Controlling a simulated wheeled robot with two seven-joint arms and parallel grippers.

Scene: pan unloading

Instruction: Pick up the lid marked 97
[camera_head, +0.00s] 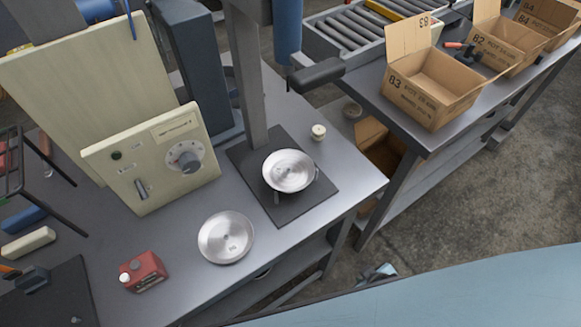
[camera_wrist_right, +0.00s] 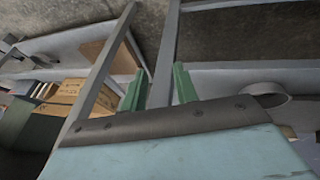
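A round silver metal disc, lid-like, (camera_head: 226,237) lies flat on the grey bench; it has a small mark near its middle that I cannot read. A second round silver piece (camera_head: 289,171), like a shallow pan or lid, sits on a black plate at the foot of the grey post; its mark is also unreadable. I cannot tell which is marked 97. My right gripper (camera_wrist_right: 158,88) shows two green fingers set apart, with nothing between them. My left gripper is not in view.
A cream control box (camera_head: 157,158) stands behind the nearer disc, and a red box (camera_head: 143,272) lies to its left. A small round weight-like piece (camera_head: 318,132) is beside the black plate. Open cartons (camera_head: 430,85) stand on the right bench. A light blue surface (camera_head: 450,295) fills the lower right.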

